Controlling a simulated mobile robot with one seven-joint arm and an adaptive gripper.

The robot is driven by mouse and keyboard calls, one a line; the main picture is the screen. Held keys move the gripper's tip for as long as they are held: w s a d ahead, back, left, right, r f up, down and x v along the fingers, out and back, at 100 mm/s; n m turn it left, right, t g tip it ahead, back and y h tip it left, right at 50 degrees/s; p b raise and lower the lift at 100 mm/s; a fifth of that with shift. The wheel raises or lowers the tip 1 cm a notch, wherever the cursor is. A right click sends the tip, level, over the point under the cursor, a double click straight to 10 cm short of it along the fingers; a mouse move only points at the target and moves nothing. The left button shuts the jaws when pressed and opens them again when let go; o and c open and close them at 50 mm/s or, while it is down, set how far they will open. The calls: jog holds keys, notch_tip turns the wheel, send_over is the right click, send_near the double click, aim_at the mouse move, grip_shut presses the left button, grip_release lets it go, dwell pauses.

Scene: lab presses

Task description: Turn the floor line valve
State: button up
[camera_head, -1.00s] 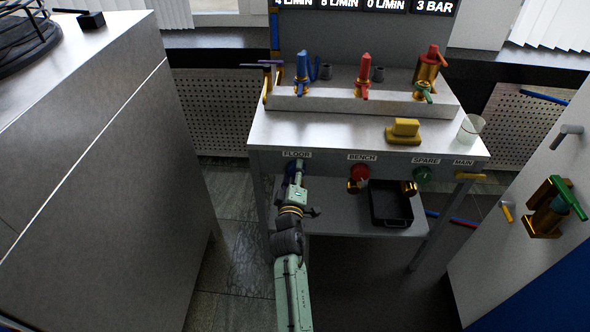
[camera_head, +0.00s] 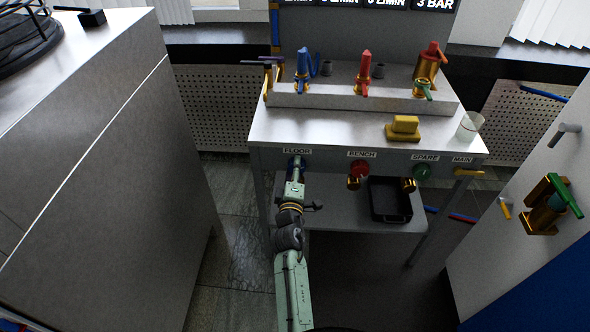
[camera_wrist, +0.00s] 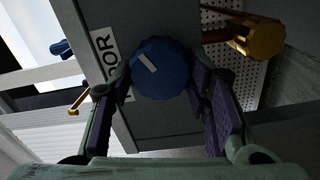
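The floor valve is a round blue knob (camera_wrist: 160,68) with a pale mark, below the FLOOR label (camera_head: 297,151) on the front of the bench; the label is partly visible in the wrist view (camera_wrist: 107,62). In the head view my gripper (camera_head: 296,168) reaches the knob and hides most of it. In the wrist view my gripper's dark fingers (camera_wrist: 160,80) lie on either side of the knob, their tips at its edges with no clear gap. My gripper looks shut on the knob.
To the right are the red bench knob (camera_head: 359,169), green spare knob (camera_head: 423,173) and yellow main handle (camera_head: 469,172). A black tray (camera_head: 390,218) lies on the lower shelf. A grey cabinet (camera_head: 100,170) stands left; a panel with a green-handled valve (camera_head: 566,195) stands right.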

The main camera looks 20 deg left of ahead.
jog(key=o, duration=0.5)
jog(key=shift+c, duration=0.2)
jog(key=v, duration=0.7)
jog(key=shift+s, duration=0.25)
